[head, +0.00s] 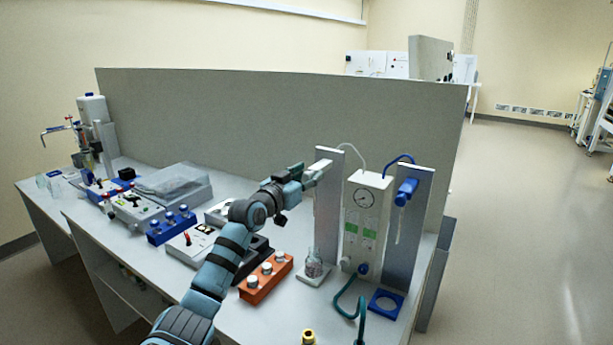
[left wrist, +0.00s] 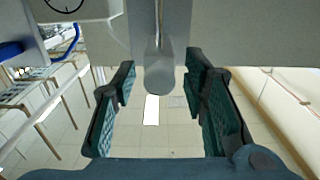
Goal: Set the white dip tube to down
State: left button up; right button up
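The white dip tube's head (head: 318,172) sits high on the left grey post of the pump station, with a thin pale tube looping from it. My left gripper (head: 299,175) is right beside it in the head view. In the left wrist view, the fingers of my left gripper (left wrist: 163,85) are apart, with the rounded white end of the dip tube's head (left wrist: 159,78) lying between them. Gaps show on both sides, so it is not gripped. A small glass bottle (head: 314,264) stands on a white pad at the post's foot. My right gripper is not in view.
The white pump box (head: 365,218) with a gauge stands right of the post. A blue dip tube head (head: 406,188) is on the right post, above an empty blue holder (head: 386,304). An orange rack (head: 265,279) stands on the bench left of the bottle. A grey partition (head: 240,110) is behind.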

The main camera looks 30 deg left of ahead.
pick_arm(q)
grip_shut()
notch_tip(320, 180, down, 21)
jog(key=b, duration=1.6)
jog(key=shift+r, duration=0.15)
grip_release()
